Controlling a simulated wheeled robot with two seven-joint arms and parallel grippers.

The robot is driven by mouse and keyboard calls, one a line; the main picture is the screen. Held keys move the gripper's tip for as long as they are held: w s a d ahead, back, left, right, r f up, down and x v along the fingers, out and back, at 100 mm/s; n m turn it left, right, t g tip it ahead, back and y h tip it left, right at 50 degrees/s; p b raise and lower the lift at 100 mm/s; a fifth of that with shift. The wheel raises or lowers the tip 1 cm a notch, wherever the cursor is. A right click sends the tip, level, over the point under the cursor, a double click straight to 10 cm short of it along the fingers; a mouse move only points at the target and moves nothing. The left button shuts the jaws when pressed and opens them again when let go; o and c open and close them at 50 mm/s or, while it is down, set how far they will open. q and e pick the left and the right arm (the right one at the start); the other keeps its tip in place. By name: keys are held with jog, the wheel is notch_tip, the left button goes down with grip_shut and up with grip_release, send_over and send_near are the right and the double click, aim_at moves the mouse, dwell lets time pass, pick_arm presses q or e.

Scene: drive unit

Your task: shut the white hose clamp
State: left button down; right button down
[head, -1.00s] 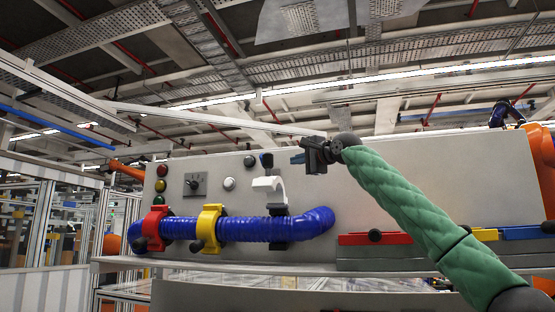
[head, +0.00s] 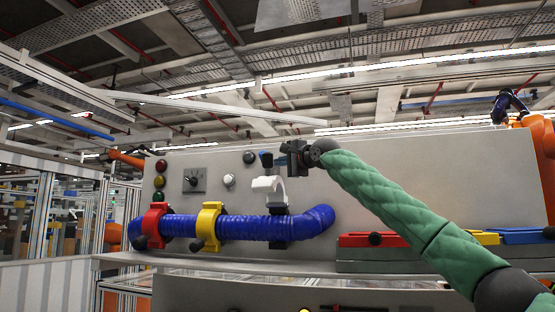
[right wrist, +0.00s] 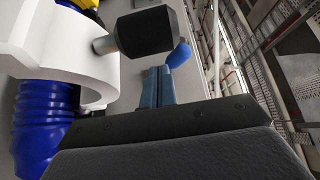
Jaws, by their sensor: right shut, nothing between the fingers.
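The white hose clamp (head: 268,185) stands open on the blue ribbed hose (head: 250,227), its curved white arm raised above the hose over a black lower part. It also shows large at the left of the right wrist view (right wrist: 75,65), with a black knob (right wrist: 145,32) on a short metal stem. My right gripper (head: 285,160) is shut and empty, just right of the clamp's raised top. In the right wrist view its blue fingers (right wrist: 156,86) lie together near the knob; I cannot tell whether they touch it. My left gripper is not in view.
A red clamp (head: 152,225) and a yellow clamp (head: 208,226) sit closed around the hose to the left. The grey panel (head: 400,185) behind carries lamps and a rotary switch (head: 194,180). Red, yellow and blue parts (head: 375,240) lie along the ledge at right.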

jog(key=shift+s+a+r, duration=0.1)
jog(key=shift+s+a, duration=0.25)
jog(key=shift+s, duration=0.35)
jog(key=shift+s+a+p, duration=0.2)
jog(key=shift+s+p, duration=0.05)
jog(key=shift+p, duration=0.1)
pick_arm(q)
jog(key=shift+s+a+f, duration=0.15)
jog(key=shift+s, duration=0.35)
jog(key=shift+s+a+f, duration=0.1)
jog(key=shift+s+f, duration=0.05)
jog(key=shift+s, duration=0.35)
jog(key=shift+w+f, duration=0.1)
pick_arm(e)
jog(key=shift+f, duration=0.3)
